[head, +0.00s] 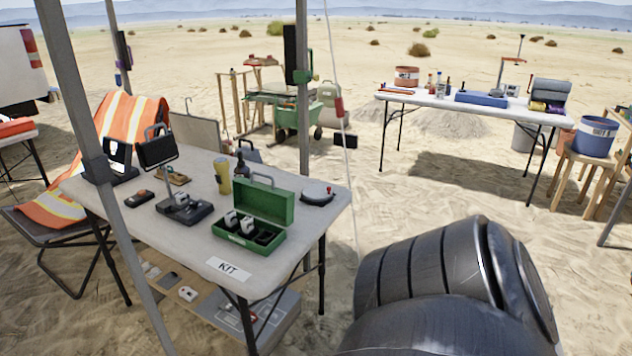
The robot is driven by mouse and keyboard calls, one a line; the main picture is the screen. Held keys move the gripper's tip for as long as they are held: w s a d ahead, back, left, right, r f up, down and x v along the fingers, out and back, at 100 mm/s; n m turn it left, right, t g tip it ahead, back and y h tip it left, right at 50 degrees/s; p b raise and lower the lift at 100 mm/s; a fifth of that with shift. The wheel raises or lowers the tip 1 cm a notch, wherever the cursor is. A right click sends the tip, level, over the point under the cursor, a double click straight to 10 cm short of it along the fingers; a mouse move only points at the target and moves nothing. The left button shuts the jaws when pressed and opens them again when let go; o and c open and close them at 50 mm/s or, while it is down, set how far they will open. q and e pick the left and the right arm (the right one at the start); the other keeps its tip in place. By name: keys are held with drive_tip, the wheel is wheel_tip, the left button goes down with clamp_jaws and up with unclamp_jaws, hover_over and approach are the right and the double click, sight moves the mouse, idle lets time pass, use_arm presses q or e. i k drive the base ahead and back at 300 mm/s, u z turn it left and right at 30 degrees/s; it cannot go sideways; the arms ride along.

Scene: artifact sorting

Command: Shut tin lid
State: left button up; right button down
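A green tin (245,235) stands near the front right of the near white table. Its lid (263,203) is raised at the back, with a handle on top, so the tin is open. Small white and dark items sit in its compartments. A large dark grey rounded part of my own body fills the bottom right of the view. Neither my left nor my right gripper shows.
The near table (185,235) also holds a yellow cylinder (222,176), a dark stand (182,207) and a dark curved item (317,197).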

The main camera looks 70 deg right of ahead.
sight(273, 203)
drive_tip(key=k, duration=0.2)
drive_tip(key=z, duration=1.35)
